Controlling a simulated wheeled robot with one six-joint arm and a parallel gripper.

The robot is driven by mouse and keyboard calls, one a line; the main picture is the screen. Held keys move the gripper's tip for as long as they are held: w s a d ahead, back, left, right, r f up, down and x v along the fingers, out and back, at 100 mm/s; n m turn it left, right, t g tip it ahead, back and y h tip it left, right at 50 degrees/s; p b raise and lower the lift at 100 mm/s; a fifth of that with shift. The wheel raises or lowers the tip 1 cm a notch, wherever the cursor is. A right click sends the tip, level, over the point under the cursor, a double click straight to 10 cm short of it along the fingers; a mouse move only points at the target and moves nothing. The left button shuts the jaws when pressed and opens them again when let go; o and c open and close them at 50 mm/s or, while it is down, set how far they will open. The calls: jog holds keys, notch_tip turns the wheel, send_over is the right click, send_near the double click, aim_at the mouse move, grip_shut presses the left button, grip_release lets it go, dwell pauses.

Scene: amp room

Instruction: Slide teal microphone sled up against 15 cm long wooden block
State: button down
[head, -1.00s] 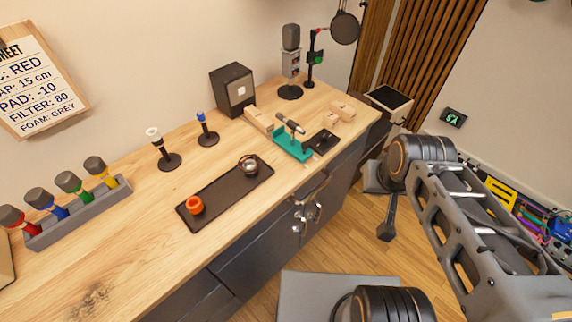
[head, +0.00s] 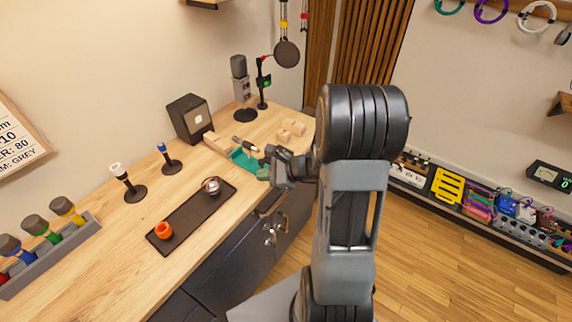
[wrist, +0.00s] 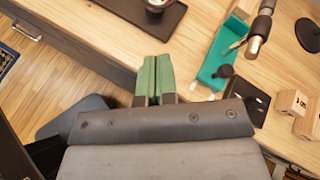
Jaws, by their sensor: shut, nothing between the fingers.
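The teal sled (head: 240,157) sits on the wooden counter, with a dark microphone (head: 243,143) lying across it. In the wrist view the sled (wrist: 213,66) is right of my gripper and apart from it. A long wooden block (head: 216,143) lies just beyond the sled, by the dark speaker box. Its end (wrist: 243,8) shows at the top of the wrist view. I cannot tell whether block and sled touch. My gripper (head: 264,174) is shut and empty, with green fingertips (wrist: 152,72), near the counter's front edge. My arm hides part of the sled's near side.
Two shorter wooden blocks (head: 290,130) lie right of the sled. A black pad (wrist: 251,101) is beside it. A dark tray (head: 190,218) with an orange cup (head: 163,231) and a metal bowl (head: 211,186) is to the left. A microphone stand (head: 244,112) is behind.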

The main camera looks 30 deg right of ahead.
jog(key=w+d+f+m+t+h, duration=0.3)
jog(key=d+f+m+t+h, duration=0.15)
jog(key=d+m, duration=0.45)
send_near(259, 167)
jog(key=shift+w+a+r+y+b, duration=0.1)
jog(key=shift+w+a+r+y, duration=0.1)
jog(key=shift+w, duration=0.3)
jog(key=shift+w+a+r+y+b, duration=0.1)
jog(key=shift+w+r, duration=0.05)
jog(key=shift+w, duration=0.35)
jog(key=shift+w+a+r+y+b, duration=0.1)
jog(key=shift+w+a+r+y, duration=0.1)
jog(key=shift+w, duration=0.25)
jog(key=shift+w, duration=0.1)
jog(key=shift+w+a+b, duration=0.4)
jog(key=shift+w, duration=0.4)
jog(key=shift+w+a+b, duration=0.35)
jog(key=shift+w, duration=0.5)
jog(key=shift+w+a+b, duration=0.4)
jog(key=shift+w, duration=0.4)
jog(key=shift+w+a, duration=0.1)
jog(key=shift+w, duration=0.1)
jog(key=shift+r+h, duration=0.1)
jog(key=shift+h, duration=0.15)
jog(key=shift+r, duration=0.15)
jog(key=shift+f+p+v, duration=0.2)
jog(key=shift+v, duration=1.55)
jog(key=shift+f+p+v, duration=0.15)
jog(key=shift+f+v, duration=0.05)
jog(key=shift+v, duration=1.55)
